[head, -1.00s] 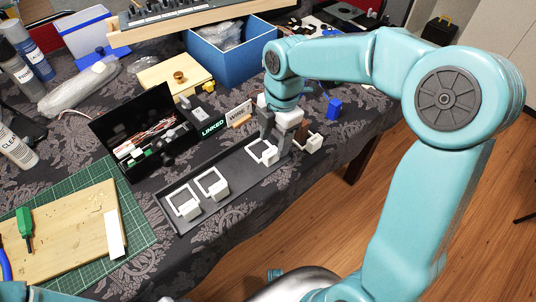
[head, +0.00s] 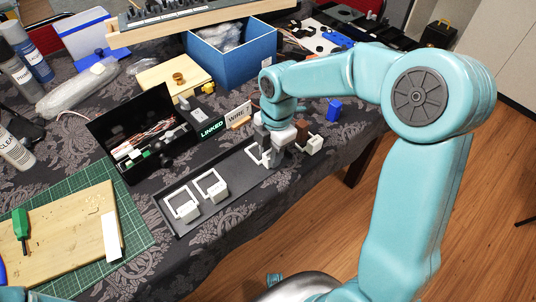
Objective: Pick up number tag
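A dark grey tray (head: 237,177) lies along the table's front edge. Two white tags (head: 184,207) and (head: 213,187), each a square loop with a small block, lie in its left and middle parts. A third white loop (head: 254,155) shows at its right end, partly hidden by my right gripper. My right gripper (head: 270,153) points down over that loop; its fingers are small and partly covered, so contact and opening are unclear. I cannot read a number on the loops. A card reading "WIRE 7" (head: 238,114) stands behind the tray. My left gripper is out of view.
An open black box (head: 145,133) of wires stands behind the tray's left part. Small brown and white blocks (head: 312,144) sit right of my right gripper. A blue cylinder (head: 334,110) and blue box (head: 235,52) stand farther back. A cutting board (head: 70,235) lies left.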

